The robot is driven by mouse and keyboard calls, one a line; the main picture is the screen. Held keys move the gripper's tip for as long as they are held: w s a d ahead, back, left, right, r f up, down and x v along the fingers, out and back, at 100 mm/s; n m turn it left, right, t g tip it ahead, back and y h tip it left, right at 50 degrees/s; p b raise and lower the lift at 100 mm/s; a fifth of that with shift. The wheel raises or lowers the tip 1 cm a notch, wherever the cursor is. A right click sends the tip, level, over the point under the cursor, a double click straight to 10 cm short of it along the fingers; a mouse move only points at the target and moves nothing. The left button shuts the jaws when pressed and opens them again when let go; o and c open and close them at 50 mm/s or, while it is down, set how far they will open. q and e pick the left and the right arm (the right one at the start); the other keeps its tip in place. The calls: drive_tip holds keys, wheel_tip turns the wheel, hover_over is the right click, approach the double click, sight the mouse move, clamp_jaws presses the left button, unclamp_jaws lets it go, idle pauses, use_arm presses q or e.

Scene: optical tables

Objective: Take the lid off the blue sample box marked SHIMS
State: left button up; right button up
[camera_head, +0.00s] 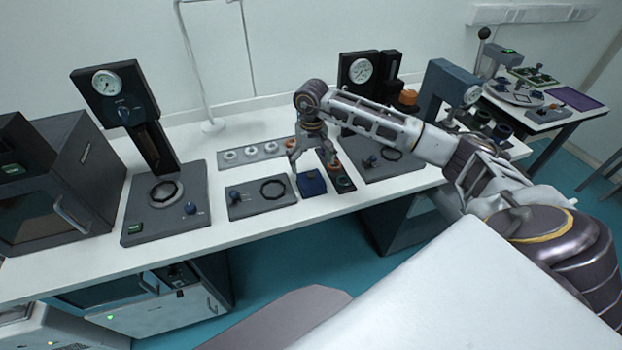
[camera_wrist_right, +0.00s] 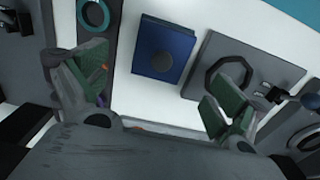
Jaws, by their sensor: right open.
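The blue sample box (camera_head: 311,183) stands on the white bench near its front edge, between a dark plate with an octagonal ring and a narrow dark strip. In the right wrist view the box (camera_wrist_right: 165,48) shows from above as a blue square with a round dark knob (camera_wrist_right: 163,62) on its lid. No SHIMS marking is readable. The lid appears to be on the box. My right gripper (camera_head: 313,164) is above the box, pointing down. In the right wrist view its fingers (camera_wrist_right: 158,98) are spread wide and empty, with the box ahead between them. My left gripper is not in view.
The plate with the octagonal ring (camera_head: 262,197) stands close left of the box. The dark strip with rings (camera_head: 343,180) stands close right. A gauge press (camera_head: 165,200) is further left, and a tray of rings (camera_head: 240,154) lies behind. Bare bench lies in front.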

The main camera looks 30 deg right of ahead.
sight(311, 173)
drive_tip(key=shift+f, duration=0.45)
drive_tip(key=f, duration=0.1)
drive_tip(key=f+p, duration=0.1)
drive_tip(key=f, duration=0.1)
drive_tip(key=shift+w+f, duration=0.2)
drive_tip(key=shift+w, duration=0.05)
drive_tip(key=shift+f, duration=0.4)
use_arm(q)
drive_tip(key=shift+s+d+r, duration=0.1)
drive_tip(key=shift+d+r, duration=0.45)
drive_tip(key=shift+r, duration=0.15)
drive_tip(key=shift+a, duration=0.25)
use_arm(e)
drive_tip(key=shift+c, duration=0.6)
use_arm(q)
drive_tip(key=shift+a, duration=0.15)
use_arm(e)
drive_tip(key=shift+s, duration=0.1)
drive_tip(key=c, duration=2)
